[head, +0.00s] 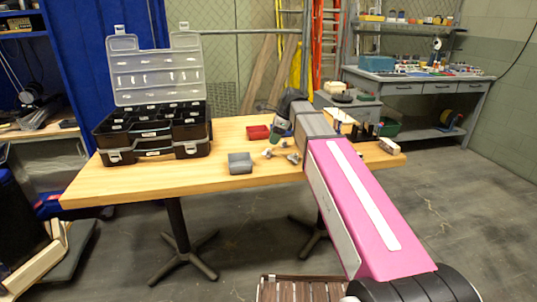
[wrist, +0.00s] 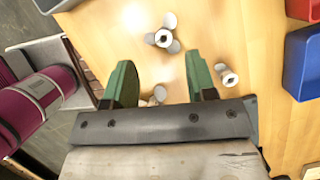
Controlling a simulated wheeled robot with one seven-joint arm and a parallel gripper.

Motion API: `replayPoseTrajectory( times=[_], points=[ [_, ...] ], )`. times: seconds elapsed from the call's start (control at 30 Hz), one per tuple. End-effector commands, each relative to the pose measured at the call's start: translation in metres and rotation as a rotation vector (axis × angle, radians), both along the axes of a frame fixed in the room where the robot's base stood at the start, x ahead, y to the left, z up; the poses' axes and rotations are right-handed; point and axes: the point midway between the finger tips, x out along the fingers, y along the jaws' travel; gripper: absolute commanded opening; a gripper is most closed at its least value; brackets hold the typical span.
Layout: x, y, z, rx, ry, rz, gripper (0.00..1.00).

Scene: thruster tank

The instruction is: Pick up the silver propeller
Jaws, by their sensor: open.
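Small propeller-like parts in silver, grey and white lie loose on the wooden table (head: 110,187). In the wrist view, one propeller (wrist: 163,39) lies beyond my fingertips, near the top middle. Another propeller (wrist: 227,75) lies just right of the right finger. A third part (wrist: 156,97) shows between the fingers, partly hidden by my gripper's body. I cannot tell for sure which one is the silver propeller. My gripper (wrist: 161,75) is open, its two green fingers wide apart and pointing down at the table, with nothing held. In the head view propellers (head: 294,158) show beside my arm.
Small items (head: 388,146) stand at the right end. The front left of the table is clear.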

Motion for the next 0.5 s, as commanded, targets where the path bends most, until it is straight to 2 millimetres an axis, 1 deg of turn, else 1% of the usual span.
replayPoseTrajectory(
  times=[0.03,0.1,0.27,0.37,0.5],
  points=[
    [0.0,0.002,-0.006,0.0,0.001,0.001,0.52],
    [0.0,0.004,-0.01,-0.001,0.001,0.001,0.52],
    [0.001,0.007,-0.018,-0.001,0.001,0.001,0.52],
    [0.002,0.01,-0.027,-0.001,0.001,0.001,0.52],
    [0.004,0.015,-0.046,-0.001,0.002,0.001,0.52]
  ],
)
